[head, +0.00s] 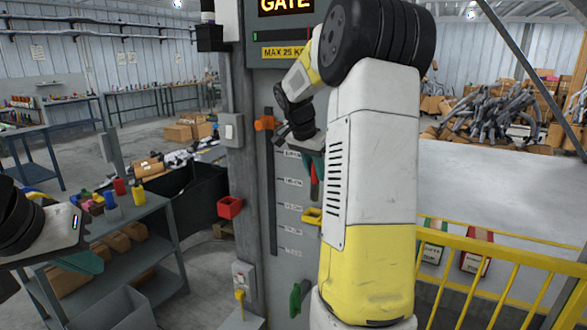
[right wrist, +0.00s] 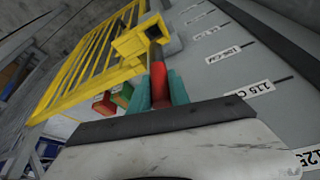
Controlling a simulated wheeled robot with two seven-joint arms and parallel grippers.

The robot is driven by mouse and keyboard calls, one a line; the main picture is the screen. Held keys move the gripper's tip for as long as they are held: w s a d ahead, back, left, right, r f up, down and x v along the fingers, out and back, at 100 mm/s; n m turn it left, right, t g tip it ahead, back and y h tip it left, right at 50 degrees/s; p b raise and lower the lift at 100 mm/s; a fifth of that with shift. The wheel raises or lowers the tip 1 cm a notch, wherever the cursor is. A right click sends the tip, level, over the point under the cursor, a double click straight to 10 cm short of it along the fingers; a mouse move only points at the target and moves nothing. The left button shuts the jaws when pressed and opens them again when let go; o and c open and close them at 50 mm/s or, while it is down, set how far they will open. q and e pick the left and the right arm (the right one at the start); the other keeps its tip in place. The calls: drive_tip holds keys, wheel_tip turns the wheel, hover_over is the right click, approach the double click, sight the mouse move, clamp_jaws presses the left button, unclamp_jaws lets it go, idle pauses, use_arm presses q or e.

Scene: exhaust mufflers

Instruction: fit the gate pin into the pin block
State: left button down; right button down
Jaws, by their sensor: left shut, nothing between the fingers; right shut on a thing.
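The red gate pin (right wrist: 159,84) is held between the two teal fingers of my right gripper (right wrist: 161,88) in the right wrist view. In the head view the red pin (head: 314,186) hangs below my right gripper (head: 313,165), in front of the grey gate post. The yellow pin block (right wrist: 130,45) lies just beyond the pin's far end and shows a dark opening. In the head view the block (head: 312,215) is below the pin, partly hidden by my arm. I cannot tell whether they touch. My left gripper (head: 82,262) is shut and empty at the lower left.
The grey post (head: 285,225) carries a height scale and an orange slider (head: 265,123). A red holder (head: 229,207) is fixed on its left side. Yellow railing (head: 500,265) runs right. A grey shelf cart (head: 130,225) with coloured items stands near my left gripper.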

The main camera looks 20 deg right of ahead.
sight(314, 199)
drive_tip(key=shift+f, duration=4.55)
drive_tip(key=c, duration=1.1)
unclamp_jaws()
drive_tip(key=shift+c, duration=0.2)
drive_tip(key=shift+v, duration=3.85)
drive_tip(key=s+a+r+n+t+y, duration=0.2)
drive_tip(key=s+a+n, duration=0.4)
drive_tip(key=s+a, duration=0.3)
drive_tip(key=s+a+r+n+t+y, duration=0.2)
drive_tip(key=s+a+n+y, duration=0.2)
drive_tip(key=s, duration=1.1)
drive_tip(key=a+n, duration=0.3)
drive_tip(key=a, duration=0.3)
drive_tip(key=shift+s+r, duration=0.25)
drive_tip(key=shift+r, duration=0.1)
